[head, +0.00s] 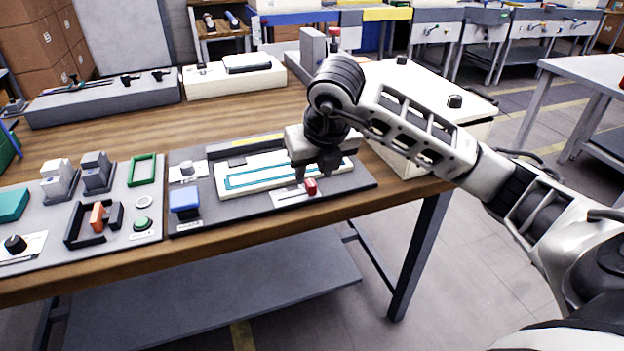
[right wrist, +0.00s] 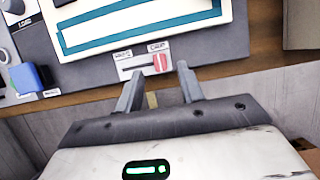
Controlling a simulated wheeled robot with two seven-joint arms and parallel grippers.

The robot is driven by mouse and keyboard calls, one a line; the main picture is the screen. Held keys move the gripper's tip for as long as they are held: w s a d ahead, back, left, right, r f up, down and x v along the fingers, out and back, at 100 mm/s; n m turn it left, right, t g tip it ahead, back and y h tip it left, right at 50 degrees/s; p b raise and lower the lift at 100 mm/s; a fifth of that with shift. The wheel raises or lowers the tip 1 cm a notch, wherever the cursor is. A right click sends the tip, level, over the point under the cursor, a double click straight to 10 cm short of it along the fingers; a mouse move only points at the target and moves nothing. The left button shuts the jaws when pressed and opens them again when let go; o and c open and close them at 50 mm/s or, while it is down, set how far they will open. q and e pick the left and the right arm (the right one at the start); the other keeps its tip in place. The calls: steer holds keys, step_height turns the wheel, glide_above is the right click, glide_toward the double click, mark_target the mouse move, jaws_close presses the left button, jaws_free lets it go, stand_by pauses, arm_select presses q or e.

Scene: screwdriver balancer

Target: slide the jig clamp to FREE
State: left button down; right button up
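The jig clamp slider is a small white plate (head: 293,195) with a dark slot and a red knob (head: 311,186) near the front edge of the dark jig panel. In the right wrist view the red knob (right wrist: 160,63) is at the slot's right end, under the right-hand label. The left label appears to read FREE. My right gripper (head: 314,174) is open and points down over the plate. In the right wrist view its two fingertips (right wrist: 160,70) lie apart on either side of the knob, with gaps showing. Height above the plate is hard to tell. My left gripper is not in view.
A white tray with a teal outline (head: 222,187) lies just behind the slider. A blue block (head: 184,202) and a white dial (head: 187,169) are left of it. A white box (head: 400,160) stands at the right. The table's front edge is close.

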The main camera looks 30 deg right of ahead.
mark_target(311, 183)
steer(key=shift+x, duration=1.85)
